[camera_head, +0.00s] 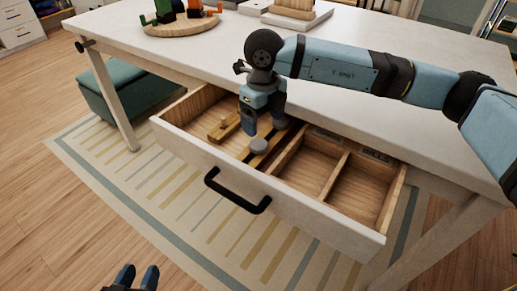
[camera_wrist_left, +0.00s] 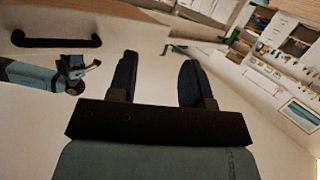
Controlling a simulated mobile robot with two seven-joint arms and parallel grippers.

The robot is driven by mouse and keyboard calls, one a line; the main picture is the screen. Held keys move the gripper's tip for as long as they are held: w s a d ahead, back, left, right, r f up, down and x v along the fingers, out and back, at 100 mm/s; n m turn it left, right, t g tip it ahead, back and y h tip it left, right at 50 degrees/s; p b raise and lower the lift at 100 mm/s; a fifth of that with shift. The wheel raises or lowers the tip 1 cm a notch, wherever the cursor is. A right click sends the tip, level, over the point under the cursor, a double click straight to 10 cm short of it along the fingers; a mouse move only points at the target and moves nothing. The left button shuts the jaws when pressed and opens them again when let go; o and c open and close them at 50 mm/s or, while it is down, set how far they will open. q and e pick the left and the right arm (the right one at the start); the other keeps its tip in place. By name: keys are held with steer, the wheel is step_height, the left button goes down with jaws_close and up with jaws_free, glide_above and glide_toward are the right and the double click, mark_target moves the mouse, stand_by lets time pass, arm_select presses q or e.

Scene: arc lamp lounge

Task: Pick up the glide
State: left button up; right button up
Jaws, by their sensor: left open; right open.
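A grey round piece (camera_head: 259,146), probably the glide, is in the left compartment of the open drawer (camera_head: 290,199). It lies at the end of a wooden strip. My right gripper (camera_head: 262,126) reaches down into that compartment, just above and behind the grey piece. It is open, and I see nothing clearly held. The gripper hides part of the strip. My left gripper (camera_head: 137,279) is open and empty at the bottom left, far from the drawer. Its parted fingers also show in the left wrist view (camera_wrist_left: 158,80).
A wooden block with a knob (camera_head: 224,127) lies left of the right gripper. Wooden dividers (camera_head: 334,179) split the drawer's right side. The black handle (camera_head: 236,196) juts from the front. The white tabletop (camera_head: 370,40) overhangs the drawer's back. A round board (camera_head: 181,27) stands on top.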

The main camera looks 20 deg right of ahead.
mark_target(258, 143)
steer(key=shift+a+f, duration=0.15)
steer(key=shift+f, duration=1.25)
steer(key=f, duration=0.1)
steer(key=f+b, duration=0.1)
steer(key=f, duration=0.1)
steer(key=shift+w+a+f+b, duration=0.2)
steer(key=shift+a+f+b, duration=0.1)
steer(key=shift+a, duration=0.1)
steer(key=shift+f, duration=0.45)
steer(key=c, duration=0.8)
arm_select(q)
steer(key=r, duration=0.1)
steer(key=d+r+t+h, duration=0.1)
steer(key=r, duration=0.1)
steer(key=shift+w+d+r+t, duration=0.2)
steer(key=shift+w+d+t, duration=0.1)
steer(key=shift+w, duration=0.1)
arm_select(e)
steer(key=shift+c, duration=1)
